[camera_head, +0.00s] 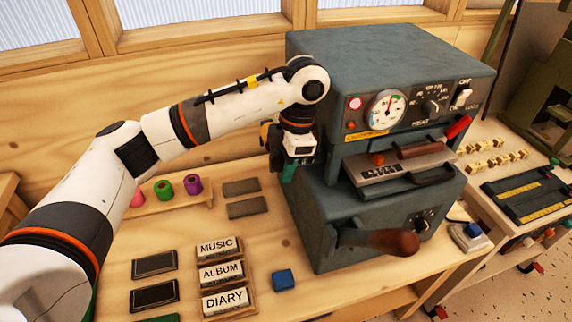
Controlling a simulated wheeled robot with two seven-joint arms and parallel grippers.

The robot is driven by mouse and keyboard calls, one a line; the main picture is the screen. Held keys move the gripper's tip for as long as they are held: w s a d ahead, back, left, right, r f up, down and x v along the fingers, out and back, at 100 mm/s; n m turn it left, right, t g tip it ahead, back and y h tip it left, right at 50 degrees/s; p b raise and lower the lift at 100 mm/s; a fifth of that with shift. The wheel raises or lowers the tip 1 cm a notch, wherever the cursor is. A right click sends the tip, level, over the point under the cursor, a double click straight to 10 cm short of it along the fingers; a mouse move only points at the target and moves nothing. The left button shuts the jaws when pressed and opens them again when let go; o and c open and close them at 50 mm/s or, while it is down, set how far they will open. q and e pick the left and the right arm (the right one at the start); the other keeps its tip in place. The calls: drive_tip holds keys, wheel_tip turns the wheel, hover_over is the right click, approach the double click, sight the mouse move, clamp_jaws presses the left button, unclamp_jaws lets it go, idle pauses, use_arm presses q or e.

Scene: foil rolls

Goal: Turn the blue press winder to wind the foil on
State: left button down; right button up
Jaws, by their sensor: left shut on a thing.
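The blue-grey foil press (395,52) stands on the bench at right of centre. Its front has a dial gauge (386,110), a slide with type and a red-brown handle (420,150), and a lower crank with a brown grip (394,242). My left arm reaches in from the left, and its gripper (289,172) points down against the press's left side. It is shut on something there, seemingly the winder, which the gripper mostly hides. A yellow-orange part (265,134) shows just behind the gripper. My right gripper is not in view.
A wooden rack with pink, green (164,189) and purple (193,184) rolls stands behind my arm. Plates MUSIC, ALBUM and DIARY (226,299), dark pads and a blue block (284,280) lie in front. Brass type (490,163) lies right of the press.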

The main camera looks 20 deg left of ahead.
use_arm(q)
drive_tip(key=c, duration=1.2)
unclamp_jaws()
drive_tip(key=shift+c, duration=0.2)
drive_tip(key=shift+s, duration=0.1)
drive_tip(key=shift+r, duration=0.1)
drive_tip(key=shift+r+p, duration=0.35)
drive_tip(key=shift+r, duration=0.1)
drive_tip(key=r+p, duration=0.1)
drive_tip(key=r, duration=0.1)
drive_tip(key=r+p, duration=0.2)
drive_tip(key=w+d+r+p, duration=0.1)
drive_tip(key=r, duration=0.1)
drive_tip(key=shift+r+p, duration=0.25)
drive_tip(key=shift+p, duration=0.05)
drive_tip(key=shift+s+d+r, duration=0.1)
drive_tip(key=shift+d+r, duration=0.05)
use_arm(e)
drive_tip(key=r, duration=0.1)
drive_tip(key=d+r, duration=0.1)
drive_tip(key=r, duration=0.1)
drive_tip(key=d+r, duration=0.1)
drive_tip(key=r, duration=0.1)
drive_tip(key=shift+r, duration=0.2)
